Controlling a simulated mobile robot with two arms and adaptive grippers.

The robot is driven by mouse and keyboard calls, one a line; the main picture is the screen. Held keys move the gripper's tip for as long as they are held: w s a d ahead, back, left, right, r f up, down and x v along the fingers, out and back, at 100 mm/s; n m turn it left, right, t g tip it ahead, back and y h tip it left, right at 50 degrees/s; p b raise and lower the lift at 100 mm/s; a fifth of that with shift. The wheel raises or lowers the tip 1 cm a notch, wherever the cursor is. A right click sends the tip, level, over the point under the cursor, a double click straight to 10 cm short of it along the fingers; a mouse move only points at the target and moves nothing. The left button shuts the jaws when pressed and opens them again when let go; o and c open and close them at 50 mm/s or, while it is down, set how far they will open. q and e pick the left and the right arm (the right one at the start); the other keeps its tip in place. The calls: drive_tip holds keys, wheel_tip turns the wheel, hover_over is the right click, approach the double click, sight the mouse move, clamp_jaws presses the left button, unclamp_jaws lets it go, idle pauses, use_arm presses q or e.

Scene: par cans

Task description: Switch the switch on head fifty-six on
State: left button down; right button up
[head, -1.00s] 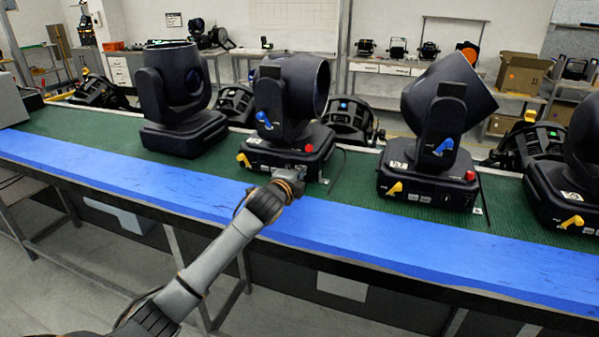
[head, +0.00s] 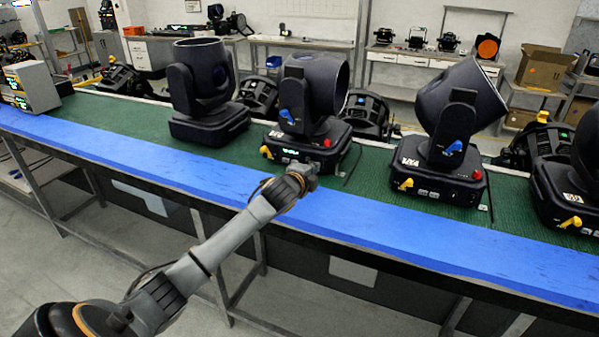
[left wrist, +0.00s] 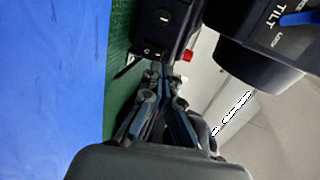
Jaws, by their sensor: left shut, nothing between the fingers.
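A black moving head (head: 312,90) stands second from the left on the green mat. Its base (head: 335,150) has a yellow lever at the left, a red knob at the right and a small pale-lit panel; I cannot read a head number. My left gripper (head: 308,172) is in front of this base, low at its front face, and partly hidden by its own wrist. In the left wrist view the fingers (left wrist: 167,72) are shut and empty, their tips close to the base's front panel (left wrist: 160,30). A small rocker switch (left wrist: 164,18) shows on that panel; contact cannot be told. My right gripper is not in view.
Other moving heads stand at the left (head: 205,100) and right (head: 455,120) on the same bench. A blue strip (head: 400,230) runs along the bench's front edge and is clear. A grey box (head: 32,87) with lit displays stands at the far left.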

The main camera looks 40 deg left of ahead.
use_arm(q)
drive_tip(key=shift+s+d+r, duration=0.15)
drive_tip(key=shift+s+r, duration=0.2)
drive_tip(key=shift+s, duration=0.2)
drive_tip(key=shift+f, duration=0.1)
drive_tip(key=b+v, duration=0.1)
drive_tip(key=v, duration=0.1)
drive_tip(key=shift+s+r, duration=0.25)
drive_tip(key=shift+s, duration=0.05)
drive_tip(key=shift+r+v, duration=0.25)
drive_tip(key=shift+v, duration=0.85)
drive_tip(key=shift+r+v, duration=0.25)
drive_tip(key=shift+v, duration=0.85)
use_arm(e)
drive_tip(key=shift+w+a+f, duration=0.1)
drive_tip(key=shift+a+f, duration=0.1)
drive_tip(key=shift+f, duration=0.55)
use_arm(q)
drive_tip(key=shift+w, duration=0.15)
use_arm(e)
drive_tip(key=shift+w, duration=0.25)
use_arm(q)
drive_tip(key=shift+f, duration=0.1)
